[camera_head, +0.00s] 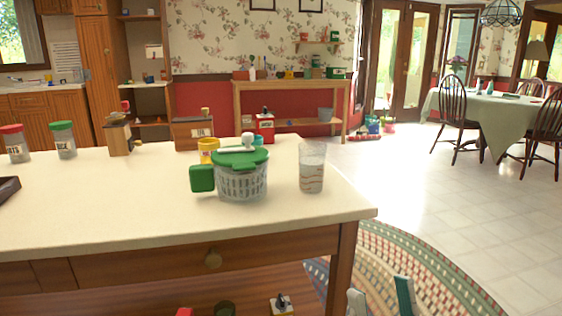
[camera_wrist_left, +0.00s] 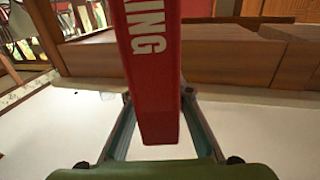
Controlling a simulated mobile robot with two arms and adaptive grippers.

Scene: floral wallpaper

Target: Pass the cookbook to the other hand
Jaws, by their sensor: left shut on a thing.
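The cookbook (camera_wrist_left: 158,75) is red with white letters reading "ING" on the part that shows. It stands between the two fingers of my left gripper (camera_wrist_left: 157,97) in the left wrist view, and the gripper is shut on it. Its upper part runs out of the picture. Neither the cookbook nor my left gripper shows in the head view. My right gripper (camera_head: 381,289) shows at the bottom edge of the head view, right of the counter's corner. Its two fingers are spread apart with nothing between them.
A pale counter (camera_head: 110,220) carries a green-lidded basket-like container (camera_head: 240,185), a clear glass (camera_head: 312,168), wooden boxes (camera_head: 193,133) and jars (camera_head: 63,140). A braided rug (camera_head: 440,270) lies right of it. The tiled floor towards the dining table (camera_head: 490,110) is open.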

